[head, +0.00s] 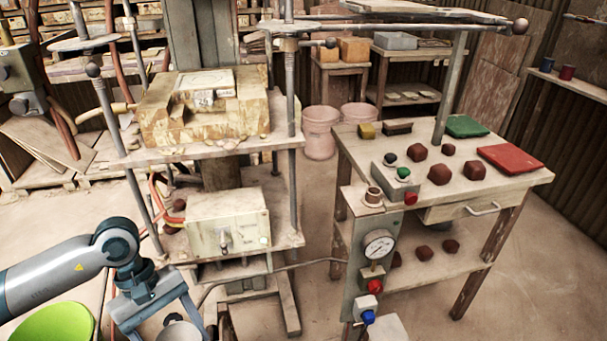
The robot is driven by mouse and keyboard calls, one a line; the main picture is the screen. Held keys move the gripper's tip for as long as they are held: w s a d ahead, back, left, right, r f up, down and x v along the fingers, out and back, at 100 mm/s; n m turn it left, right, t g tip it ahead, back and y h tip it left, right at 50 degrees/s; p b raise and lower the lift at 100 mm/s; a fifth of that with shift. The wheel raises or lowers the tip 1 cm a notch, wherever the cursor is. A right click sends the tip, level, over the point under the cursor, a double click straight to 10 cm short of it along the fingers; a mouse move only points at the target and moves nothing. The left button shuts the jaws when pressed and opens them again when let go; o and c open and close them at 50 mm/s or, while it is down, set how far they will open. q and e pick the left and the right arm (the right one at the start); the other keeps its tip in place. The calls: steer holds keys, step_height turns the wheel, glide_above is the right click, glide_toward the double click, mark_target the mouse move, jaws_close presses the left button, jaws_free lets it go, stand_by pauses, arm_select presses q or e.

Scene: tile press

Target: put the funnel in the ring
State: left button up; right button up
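My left gripper (162,325) hangs at the bottom left, pointing down, with its fingertips cut off by the lower picture edge. A grey rounded thing (180,331) shows between its fingers, mostly cut off; it may be the funnel, but I cannot tell, nor whether the fingers touch it. A small brown ring-like collar (373,195) sits on top of the grey control post, right of my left gripper; it may be the ring. No other funnel is clearly visible. My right gripper is out of view.
A bright green round dish (54,325) lies at the lower left. The tile press (205,150) stands behind my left arm. A wooden table (520,172) with clay lumps, red and green tiles stands right. The post carries a pressure gauge (379,245) and knobs.

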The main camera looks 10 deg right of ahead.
arm_select(q)
steer(key=shift+w+r+m, duration=0.15)
steer(key=shift+r+m, duration=0.4)
steer(key=shift+m, duration=0.15)
steer(key=r+m, duration=0.1)
steer(key=a+r+m+y, duration=0.1)
steer(key=r+m, duration=0.1)
steer(key=a+r+m+y, duration=0.1)
steer(key=shift+w+r+m+g, duration=0.2)
steer(key=shift+w+m+g, duration=0.1)
steer(key=shift+g, duration=0.1)
steer(key=shift+a+r+m+y, duration=0.3)
steer(key=shift+a+r+m, duration=0.3)
steer(key=shift+r+m, duration=0.25)
steer(key=shift+d, duration=0.1)
